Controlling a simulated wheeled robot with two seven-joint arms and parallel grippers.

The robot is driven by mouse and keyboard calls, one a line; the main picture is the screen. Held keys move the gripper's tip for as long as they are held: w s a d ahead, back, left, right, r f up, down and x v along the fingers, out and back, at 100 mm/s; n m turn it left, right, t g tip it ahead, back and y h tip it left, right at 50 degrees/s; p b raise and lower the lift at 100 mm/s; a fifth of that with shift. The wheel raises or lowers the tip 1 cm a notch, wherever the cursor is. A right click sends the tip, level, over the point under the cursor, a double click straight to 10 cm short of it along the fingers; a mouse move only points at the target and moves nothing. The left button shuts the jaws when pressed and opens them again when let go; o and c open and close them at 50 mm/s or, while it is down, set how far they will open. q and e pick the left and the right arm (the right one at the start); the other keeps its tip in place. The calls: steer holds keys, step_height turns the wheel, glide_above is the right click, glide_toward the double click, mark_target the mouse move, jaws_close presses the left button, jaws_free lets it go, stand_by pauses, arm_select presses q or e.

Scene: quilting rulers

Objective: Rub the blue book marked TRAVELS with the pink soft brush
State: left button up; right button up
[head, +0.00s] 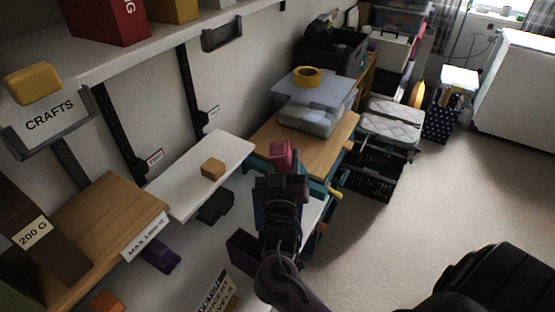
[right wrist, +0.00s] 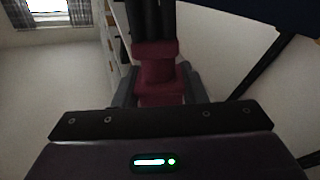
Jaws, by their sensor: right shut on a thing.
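My right gripper (head: 280,172) is in the middle of the head view, shut on a pink thing (head: 281,152), which looks like the soft brush. In the right wrist view the pink brush (right wrist: 158,75) sits between the fingers, with a dark ribbed part beyond it. It is held clear of the shelves. At the bottom edge of the head view a tilted label (head: 213,292) ends in letters like "VELS". It may belong to the TRAVELS book; I cannot make out a blue cover. My left gripper is not in view.
A white shelf (head: 225,160) with a tan block (head: 212,169) lies left of my right gripper. A wooden shelf (head: 112,205) stands farther left. A wooden desk top (head: 330,145) with a clear bin (head: 310,112) and yellow tape (head: 306,75) lies beyond. Open floor (head: 440,200) is at right.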

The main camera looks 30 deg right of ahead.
mark_target(287, 143)
steer(key=shift+s+d+f, duration=0.2)
steer(key=shift+s+d, duration=0.05)
steer(key=shift+r, duration=0.1)
step_height(287, 143, up, 6)
steer(key=p, duration=0.6)
steer(key=shift+w, duration=0.1)
stand_by(0.5)
